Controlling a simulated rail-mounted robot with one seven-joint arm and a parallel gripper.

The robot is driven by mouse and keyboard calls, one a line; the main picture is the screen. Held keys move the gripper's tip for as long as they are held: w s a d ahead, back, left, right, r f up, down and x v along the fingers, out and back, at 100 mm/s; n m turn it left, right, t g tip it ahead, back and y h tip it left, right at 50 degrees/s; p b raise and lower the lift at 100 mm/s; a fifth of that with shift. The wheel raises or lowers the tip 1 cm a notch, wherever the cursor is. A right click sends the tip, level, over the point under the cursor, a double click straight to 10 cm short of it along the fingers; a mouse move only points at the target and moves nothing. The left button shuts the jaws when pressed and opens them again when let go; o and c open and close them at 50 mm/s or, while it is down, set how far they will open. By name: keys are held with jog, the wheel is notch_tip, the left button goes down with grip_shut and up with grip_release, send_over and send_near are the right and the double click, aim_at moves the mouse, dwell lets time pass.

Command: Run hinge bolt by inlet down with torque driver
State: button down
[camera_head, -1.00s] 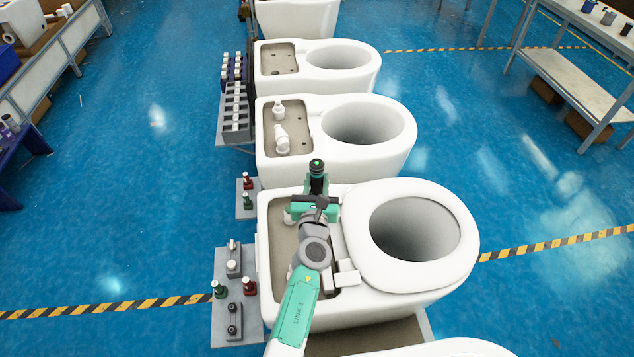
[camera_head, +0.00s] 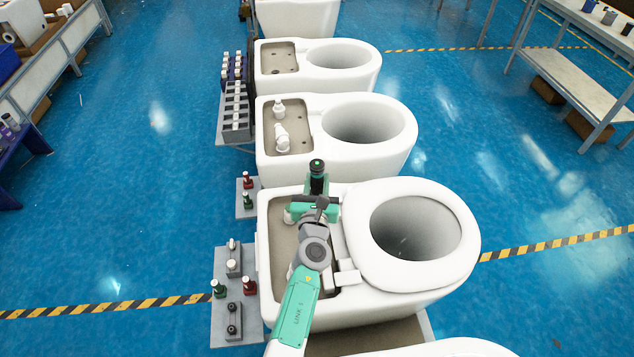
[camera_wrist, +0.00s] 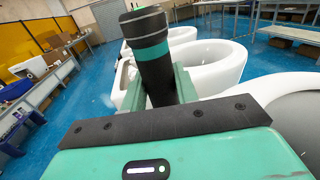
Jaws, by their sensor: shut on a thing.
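The torque driver (camera_head: 317,178) is dark with a green band and stands upright in my gripper (camera_head: 316,204), above the tank side of the nearest toilet (camera_head: 445,285). It also shows large in the wrist view (camera_wrist: 152,60), where my gripper (camera_wrist: 172,95) is shut on it. The toilet has its white seat ring (camera_head: 385,262) laid on the bowl. The hinge bolt and the driver's tip are hidden behind my gripper and arm. I cannot tell whether the tip touches the bolt. The inlet is hard to make out beside my gripper.
A grey side plate (camera_head: 224,328) at left holds red and green tools and grey holders. A smaller plate (camera_head: 240,210) bears red and green pieces. More toilets (camera_head: 395,128) stand behind, one with white fittings in its tank. Blue floor lies open at left.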

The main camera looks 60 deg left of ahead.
jog(key=shift+f+b, duration=0.95)
jog(key=shift+b, duration=0.45)
dwell(2.4)
